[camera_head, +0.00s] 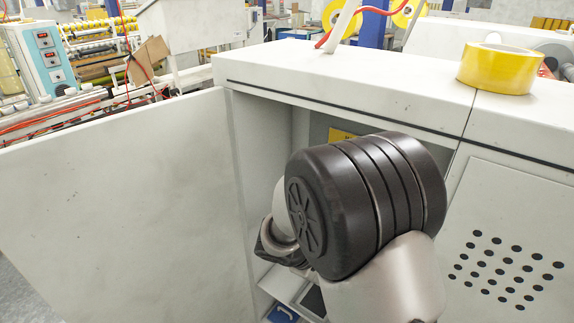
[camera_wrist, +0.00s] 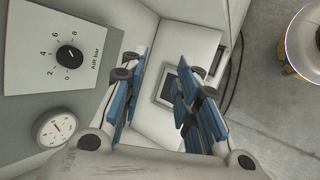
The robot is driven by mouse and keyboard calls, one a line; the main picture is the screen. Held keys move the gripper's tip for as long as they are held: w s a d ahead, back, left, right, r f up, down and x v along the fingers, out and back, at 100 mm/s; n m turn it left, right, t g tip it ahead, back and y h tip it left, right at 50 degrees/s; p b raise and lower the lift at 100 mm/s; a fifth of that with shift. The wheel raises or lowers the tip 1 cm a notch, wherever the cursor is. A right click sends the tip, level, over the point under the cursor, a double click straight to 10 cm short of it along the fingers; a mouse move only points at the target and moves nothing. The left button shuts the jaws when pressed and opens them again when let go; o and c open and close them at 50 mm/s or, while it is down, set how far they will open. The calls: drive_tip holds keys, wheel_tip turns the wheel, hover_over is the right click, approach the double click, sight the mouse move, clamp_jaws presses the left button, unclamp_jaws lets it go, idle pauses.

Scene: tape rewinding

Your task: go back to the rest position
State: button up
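My gripper (camera_wrist: 160,82) is open in the wrist view, its two blue-padded fingers apart. Nothing shows between the fingers. In the head view my arm reaches into the open white cabinet (camera_head: 395,85), and its dark joint hides most of the gripper. The cabinet door (camera_head: 130,205) stands open to the left. In the wrist view a black knob (camera_wrist: 70,57) on a panel marked "AIR bar" is left of the fingers. A round gauge (camera_wrist: 57,129) is below it.
A yellow tape roll (camera_head: 500,69) lies on the cabinet top. A perforated panel (camera_head: 510,255) is right of the opening. A red cable (camera_head: 322,40) runs at the back edge. Grey floor (camera_wrist: 265,105) shows at the right in the wrist view.

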drive_tip(key=s+d+r+m+y, duration=0.2)
drive_tip(key=s+d+r+m, duration=0.1)
drive_tip(key=s+r, duration=0.35)
drive_tip(key=s+d+r+m+y, duration=0.1)
drive_tip(key=s+d+r+m, duration=0.15)
drive_tip(key=s+r, duration=0.45)
drive_tip(key=s+a+r+m+y, duration=0.1)
drive_tip(key=s+r+m+y, duration=0.1)
drive_tip(key=s, duration=0.3)
drive_tip(key=s+a+r+m+t+y, duration=0.1)
drive_tip(key=s+a+r+m+y, duration=0.1)
drive_tip(key=s+r+m, duration=0.1)
drive_tip(key=s+r, duration=0.1)
drive_tip(key=s, duration=0.1)
drive_tip(key=shift+s+a+t, duration=0.25)
drive_tip(key=shift+s+t, duration=0.05)
drive_tip(key=shift+s, duration=0.05)
